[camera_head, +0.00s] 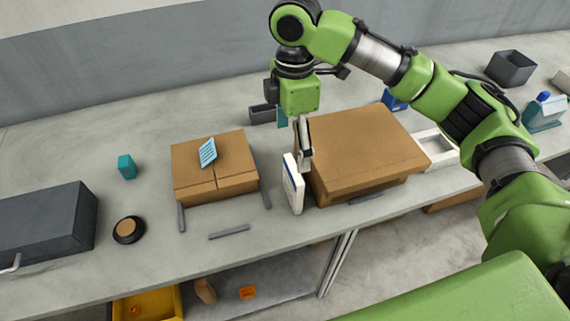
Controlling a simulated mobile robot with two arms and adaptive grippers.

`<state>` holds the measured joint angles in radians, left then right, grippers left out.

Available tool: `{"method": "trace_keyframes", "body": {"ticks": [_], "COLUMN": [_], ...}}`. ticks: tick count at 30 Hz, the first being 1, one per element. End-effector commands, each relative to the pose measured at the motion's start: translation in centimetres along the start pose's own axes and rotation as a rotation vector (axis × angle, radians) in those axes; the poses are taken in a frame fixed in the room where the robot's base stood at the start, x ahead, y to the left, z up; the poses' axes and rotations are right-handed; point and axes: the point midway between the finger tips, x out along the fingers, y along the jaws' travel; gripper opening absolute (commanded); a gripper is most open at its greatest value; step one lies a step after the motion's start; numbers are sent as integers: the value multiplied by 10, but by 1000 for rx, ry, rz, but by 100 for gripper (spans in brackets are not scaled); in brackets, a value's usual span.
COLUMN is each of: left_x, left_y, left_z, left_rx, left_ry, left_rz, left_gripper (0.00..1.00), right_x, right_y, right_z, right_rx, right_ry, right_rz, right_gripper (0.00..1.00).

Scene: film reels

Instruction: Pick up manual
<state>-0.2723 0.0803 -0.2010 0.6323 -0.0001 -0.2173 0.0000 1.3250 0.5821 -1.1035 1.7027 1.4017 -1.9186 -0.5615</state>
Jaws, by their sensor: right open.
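A white booklet with a blue mark, which looks like the manual (293,185), stands upright on the grey counter, against or very near the left side of the large cardboard box (365,145). My right gripper (304,158) points down just above and beside the booklet's top right edge, by the box's left edge. It is open; whether its fingers straddle or touch the booklet cannot be told. My left gripper is out of view.
A smaller cardboard box (215,185) with a light blue striped item (208,152) on top stands to the left. Grey strips (229,231) lie near the front edge. A dark grey toolbox (45,222) is far left. A white tray (437,147) is right of the large box.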

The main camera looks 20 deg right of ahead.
Motion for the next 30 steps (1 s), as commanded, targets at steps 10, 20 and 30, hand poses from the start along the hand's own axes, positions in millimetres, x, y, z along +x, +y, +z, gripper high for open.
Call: {"method": "trace_keyframes", "body": {"ticks": [10,20,30], "left_x": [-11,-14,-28], "left_y": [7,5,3], "left_z": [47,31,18], "left_rx": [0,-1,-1], "left_ry": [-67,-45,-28], "left_rz": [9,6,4], "left_gripper": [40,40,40], "right_x": [51,85,130], "right_y": [-1,0,-1], "right_z": [2,2,1], "right_rx": [-1,0,-1], "right_ry": [-3,-2,-2], "right_rz": [-4,0,0], "right_gripper": [85,85,85]}}
